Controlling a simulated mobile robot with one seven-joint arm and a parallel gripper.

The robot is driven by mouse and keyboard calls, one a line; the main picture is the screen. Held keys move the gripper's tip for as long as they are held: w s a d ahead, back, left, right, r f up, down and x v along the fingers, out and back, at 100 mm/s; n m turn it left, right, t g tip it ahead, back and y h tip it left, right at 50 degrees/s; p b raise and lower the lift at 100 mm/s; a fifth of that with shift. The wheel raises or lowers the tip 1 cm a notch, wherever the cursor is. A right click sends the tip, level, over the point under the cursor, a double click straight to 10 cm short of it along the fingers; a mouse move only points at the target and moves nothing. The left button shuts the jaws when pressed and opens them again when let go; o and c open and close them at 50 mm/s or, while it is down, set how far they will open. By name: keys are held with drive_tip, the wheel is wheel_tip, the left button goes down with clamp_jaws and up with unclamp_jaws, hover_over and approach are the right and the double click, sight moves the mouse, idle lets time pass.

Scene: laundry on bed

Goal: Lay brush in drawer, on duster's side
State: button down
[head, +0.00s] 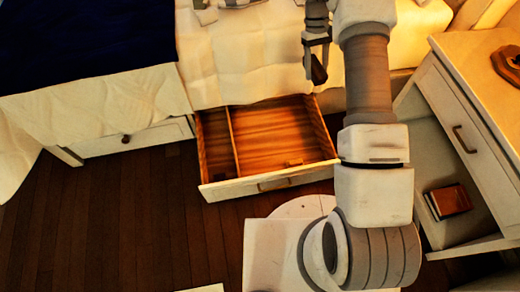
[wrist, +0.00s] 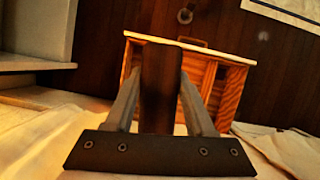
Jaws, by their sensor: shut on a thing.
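My gripper (head: 317,62) is over the bed's edge, behind and above the open drawer in the head view. It is shut on a dark brown, block-like thing, taken as the brush (wrist: 160,85), which also shows as a dark tip in the head view (head: 318,74). The wooden drawer (head: 240,189) is pulled out from under the bed. A divider (head: 233,140) splits it into a narrow left compartment and a wide right one. A small brown object (head: 293,162) lies near the front of the wide compartment; I cannot tell whether it is the duster. The narrow compartment looks empty.
The bed (head: 230,60) with pale bedding is behind the drawer. A shut drawer (head: 125,140) is to the left. A white nightstand (head: 470,110) with a book (head: 450,201) on its lower shelf stands right. Dark floor (head: 120,220) is clear at left.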

drive_tip(key=w+d+f+n+t+h+b, duration=0.1)
drive_tip(key=w+d+f+n+t+h, duration=0.15)
drive_tip(key=f+n, duration=0.55)
drive_tip(key=w+d+f+n+t+h+b, duration=0.15)
drive_tip(key=w+f+n, duration=0.25)
drive_tip(key=f, duration=0.8)
drive_tip(key=n+t+y+b, duration=0.5)
drive_tip(key=n+y+b, duration=0.15)
drive_tip(key=n, duration=1.65)
hover_over(265, 160)
drive_tip(key=s, duration=0.1)
drive_tip(key=f, duration=3.4)
drive_tip(key=shift+d+f, duration=0.2)
drive_tip(key=shift+f, duration=0.05)
wheel_tip(265, 160, down, 4)
drive_tip(key=b, duration=0.2)
drive_tip(key=shift+f+b, duration=0.1)
drive_tip(key=shift+b, duration=0.2)
drive_tip(key=shift+c, duration=1.3)
unclamp_jaws()
